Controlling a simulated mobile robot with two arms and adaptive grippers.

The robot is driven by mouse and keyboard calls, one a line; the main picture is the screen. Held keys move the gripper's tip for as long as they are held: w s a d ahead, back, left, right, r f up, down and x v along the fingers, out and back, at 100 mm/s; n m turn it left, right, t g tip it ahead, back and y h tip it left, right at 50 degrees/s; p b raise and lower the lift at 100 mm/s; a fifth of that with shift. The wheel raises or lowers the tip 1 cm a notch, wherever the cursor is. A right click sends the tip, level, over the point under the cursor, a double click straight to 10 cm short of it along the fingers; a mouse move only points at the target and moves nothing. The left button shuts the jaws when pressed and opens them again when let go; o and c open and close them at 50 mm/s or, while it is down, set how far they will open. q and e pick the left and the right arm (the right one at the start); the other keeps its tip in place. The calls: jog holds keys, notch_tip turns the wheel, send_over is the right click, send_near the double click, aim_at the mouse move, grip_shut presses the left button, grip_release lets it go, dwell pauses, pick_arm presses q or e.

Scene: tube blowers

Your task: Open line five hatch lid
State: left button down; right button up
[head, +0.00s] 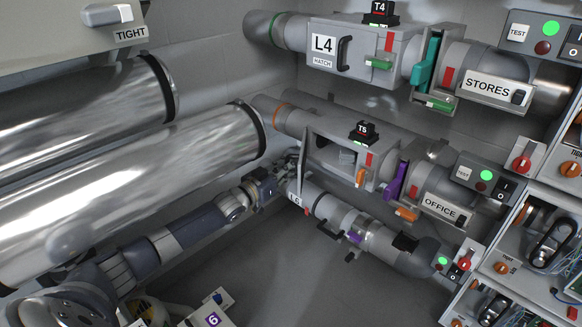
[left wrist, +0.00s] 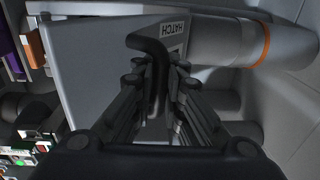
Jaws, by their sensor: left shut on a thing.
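The line five hatch box with the T5 block (head: 364,132) on top sits on the middle pipe. Its front shows an open cavity (head: 345,157). The grey lid (head: 304,160) stands out from the box's left side, seen nearly edge-on in the head view. In the left wrist view the lid (left wrist: 95,65) shows its face, with a HATCH label and a black bar handle (left wrist: 151,45). My left gripper (head: 288,172) is at the lid's left side. Its fingers (left wrist: 155,95) are shut around the handle in the left wrist view. My right gripper is in neither view.
The L4 hatch box (head: 360,50) is above, its lid shut. The L6 pipe (head: 350,222) runs below, close to my left gripper. Large shiny cylinders (head: 120,170) fill the left side above my left arm. An orange latch (head: 360,178) and purple gate (head: 396,182) are right of the cavity.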

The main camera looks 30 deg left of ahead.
pick_arm(q)
jog(key=shift+s+f, duration=0.15)
jog(key=shift+f, duration=0.3)
jog(key=c, duration=1.9)
grip_release()
jog(key=shift+s, duration=0.1)
jog(key=shift+c, duration=0.2)
jog(key=shift+s+a+r, duration=0.1)
jog(key=shift+a+r, duration=0.05)
jog(key=shift+r, duration=0.1)
jog(key=s+a, duration=0.1)
jog(key=s, duration=1.1)
jog(key=shift+a, duration=0.4)
jog(key=shift+w, duration=0.1)
